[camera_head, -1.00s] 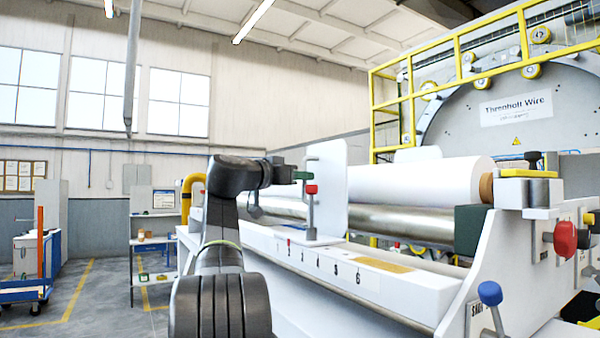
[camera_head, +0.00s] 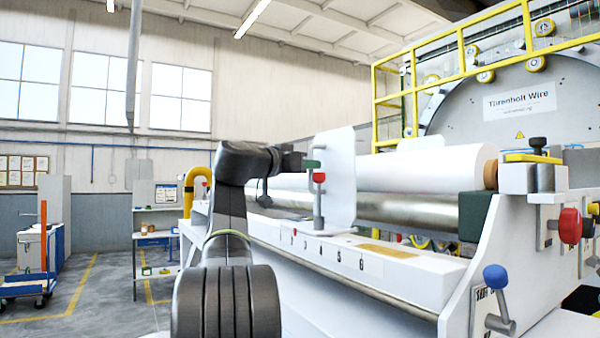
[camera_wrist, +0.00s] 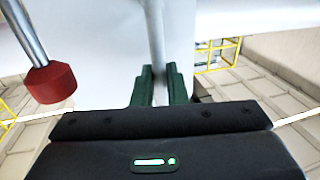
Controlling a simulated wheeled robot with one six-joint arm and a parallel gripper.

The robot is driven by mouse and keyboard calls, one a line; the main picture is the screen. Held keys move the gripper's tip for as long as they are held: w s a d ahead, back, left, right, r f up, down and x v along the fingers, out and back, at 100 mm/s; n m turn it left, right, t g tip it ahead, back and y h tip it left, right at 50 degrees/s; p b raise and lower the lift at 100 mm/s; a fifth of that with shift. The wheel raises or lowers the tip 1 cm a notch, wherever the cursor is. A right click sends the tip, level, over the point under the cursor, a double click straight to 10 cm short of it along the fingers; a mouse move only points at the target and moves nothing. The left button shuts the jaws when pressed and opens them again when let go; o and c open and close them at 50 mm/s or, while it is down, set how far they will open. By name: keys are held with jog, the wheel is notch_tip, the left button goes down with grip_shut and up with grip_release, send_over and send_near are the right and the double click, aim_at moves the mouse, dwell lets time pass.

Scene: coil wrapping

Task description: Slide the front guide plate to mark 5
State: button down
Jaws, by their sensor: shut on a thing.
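The front guide plate (camera_head: 341,185) is a white upright panel standing across the front of the rollers. It has a grey upright rod with a red knob (camera_head: 319,178), which also shows in the wrist view (camera_wrist: 52,83). My gripper (camera_head: 311,164) is at the plate's left side. In the wrist view its green fingers (camera_wrist: 158,88) are shut around a grey bar in front of the white plate. The numbered scale (camera_head: 335,252) runs along the ledge below, with 3 to 6 readable. The plate's foot stands above about mark 4, left of 5.
A white roll (camera_head: 430,168) and a steel roller (camera_head: 410,207) lie behind and right of the plate. A blue-knobbed lever (camera_head: 495,278) and a red knob (camera_head: 569,226) are at the machine's right end. The ledge right of the plate's foot looks clear.

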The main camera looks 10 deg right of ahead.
jog(key=s+d+b, duration=0.3)
jog(key=s, duration=0.4)
jog(key=s+d+b, duration=0.2)
jog(key=s+b, duration=0.1)
jog(key=s, duration=0.4)
jog(key=shift+s+d, duration=0.3)
jog(key=shift+d, duration=0.1)
jog(key=c, duration=1.5)
grip_release()
jog(key=shift+c, duration=0.2)
jog(key=shift+b, duration=0.3)
jog(key=b+v, duration=0.2)
jog(key=v, duration=1.2)
jog(key=shift+a+b, duration=0.3)
jog(key=shift+a, duration=0.15)
jog(key=p+x, duration=0.2)
jog(key=x, duration=1.3)
jog(key=shift+s+p, duration=0.25)
jog(key=shift+p, duration=0.1)
